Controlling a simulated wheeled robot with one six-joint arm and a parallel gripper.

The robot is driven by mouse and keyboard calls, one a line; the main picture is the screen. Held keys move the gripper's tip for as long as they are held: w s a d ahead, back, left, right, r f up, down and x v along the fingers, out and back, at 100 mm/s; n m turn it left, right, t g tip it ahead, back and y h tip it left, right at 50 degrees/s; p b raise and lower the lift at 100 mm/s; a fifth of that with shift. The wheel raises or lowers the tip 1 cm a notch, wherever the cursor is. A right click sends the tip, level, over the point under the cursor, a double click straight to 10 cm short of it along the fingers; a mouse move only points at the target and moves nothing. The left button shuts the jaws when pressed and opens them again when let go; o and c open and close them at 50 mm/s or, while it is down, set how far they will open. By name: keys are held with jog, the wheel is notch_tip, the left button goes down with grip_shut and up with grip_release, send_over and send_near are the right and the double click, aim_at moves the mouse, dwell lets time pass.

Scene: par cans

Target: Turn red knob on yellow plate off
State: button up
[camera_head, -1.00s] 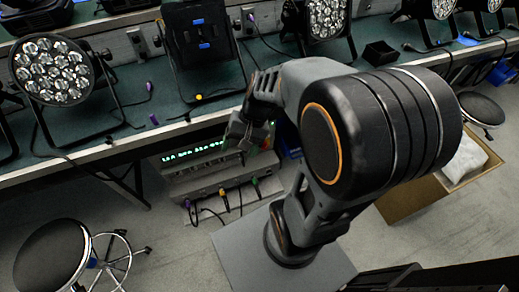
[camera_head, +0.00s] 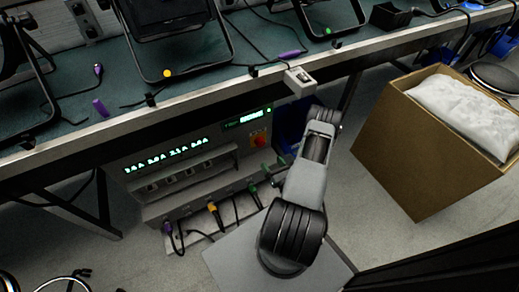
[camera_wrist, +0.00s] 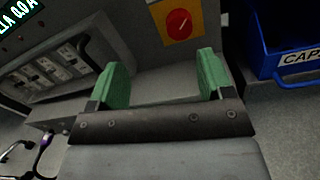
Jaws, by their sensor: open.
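The red knob (camera_wrist: 178,22) sits on a square yellow plate (camera_wrist: 181,38) on the grey front of a power unit. In the wrist view the knob is at top centre, ahead of and between my fingertips, not touched by them. In the head view the red knob (camera_head: 258,141) shows small at the right of the unit, right of its green displays. My gripper (camera_wrist: 164,78) is open and empty, its two green fingers spread apart. In the head view my arm is just right of the unit, and a green finger shows near the knob's lower right.
A blue bin (camera_wrist: 287,45) labelled "CAP..." is close on the right in the wrist view. The bench edge (camera_head: 190,98) runs above the unit. Cables (camera_head: 215,212) plug in along its lower front. A cardboard box (camera_head: 420,150) stands on the floor at right.

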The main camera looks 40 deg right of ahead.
aim_at(261, 144)
jog(key=shift+m+g+h, duration=0.3)
jog(key=shift+m+h, duration=0.4)
jog(key=shift+h, duration=0.2)
jog(key=f+b+x, duration=0.1)
jog(key=x, duration=0.3)
jog(key=f+b+x, duration=0.1)
jog(key=x, duration=0.3)
jog(key=f+b+x, duration=0.1)
jog(key=b+x, duration=0.1)
jog(key=x, duration=0.2)
jog(key=shift+w+d, duration=0.35)
jog(key=shift+d, duration=0.1)
jog(key=shift+c, duration=0.5)
jog(key=c, duration=0.8)
jog(key=shift+c, duration=0.2)
